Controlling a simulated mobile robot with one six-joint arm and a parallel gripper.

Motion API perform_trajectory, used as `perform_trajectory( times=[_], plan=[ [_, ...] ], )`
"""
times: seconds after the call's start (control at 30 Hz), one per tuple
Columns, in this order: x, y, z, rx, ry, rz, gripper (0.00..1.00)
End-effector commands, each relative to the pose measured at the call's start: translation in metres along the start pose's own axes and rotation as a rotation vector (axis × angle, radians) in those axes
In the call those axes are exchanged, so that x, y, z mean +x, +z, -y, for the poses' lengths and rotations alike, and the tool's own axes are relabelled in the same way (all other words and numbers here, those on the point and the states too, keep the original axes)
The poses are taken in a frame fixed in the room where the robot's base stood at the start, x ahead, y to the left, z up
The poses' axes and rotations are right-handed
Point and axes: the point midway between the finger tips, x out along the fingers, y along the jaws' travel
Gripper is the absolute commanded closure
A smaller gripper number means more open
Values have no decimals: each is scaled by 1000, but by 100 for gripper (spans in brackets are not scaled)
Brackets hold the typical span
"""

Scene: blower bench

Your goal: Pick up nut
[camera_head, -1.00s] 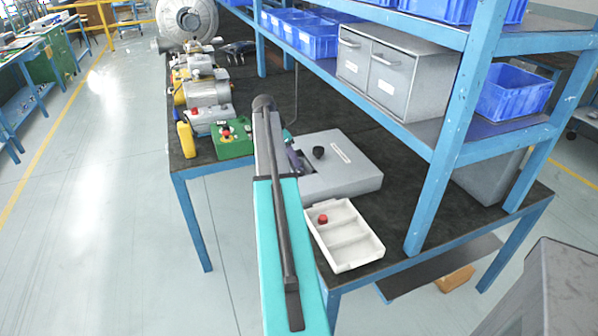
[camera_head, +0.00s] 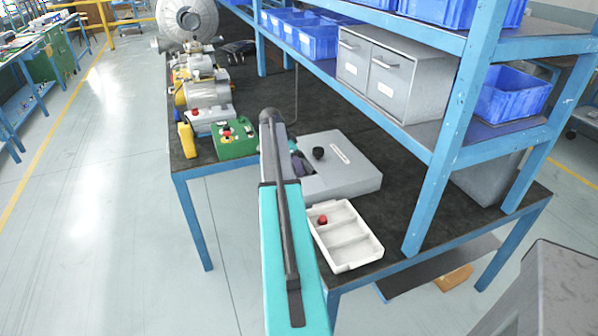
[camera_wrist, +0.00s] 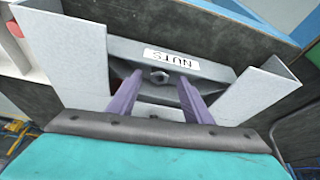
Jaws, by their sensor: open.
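In the wrist view a small grey nut (camera_wrist: 160,76) sits at a grey holder (camera_wrist: 215,70) with a white NUTS label (camera_wrist: 171,60), which appears upside down. My gripper (camera_wrist: 159,82) has two purple fingers, one on each side of the nut. The fingers are open, and I see no clear contact with the nut. In the head view my arm hides the nut and most of the gripper. The grey unit (camera_head: 350,180) with a white label and a black knob (camera_head: 318,153) is just right of the gripper.
A white compartment tray (camera_head: 345,262) with a red piece (camera_head: 322,220) stands near the bench's front edge. A green control box (camera_head: 236,142) and a yellow item (camera_head: 186,140) are to the left. Blue shelf posts (camera_head: 440,170) and grey drawers (camera_head: 385,70) rise on the right.

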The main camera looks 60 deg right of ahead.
Motion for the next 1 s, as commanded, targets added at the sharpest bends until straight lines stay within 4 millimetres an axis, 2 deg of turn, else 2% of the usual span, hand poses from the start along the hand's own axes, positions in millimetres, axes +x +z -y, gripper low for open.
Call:
perform_trajectory(
  times=[0.2,0.77,1.0],
  plan=[
    [14,0,0,0,0,0,55],
    [14,0,0,0,-1,0,55],
    [14,1,0,-1,-1,0,95]
  ],
)
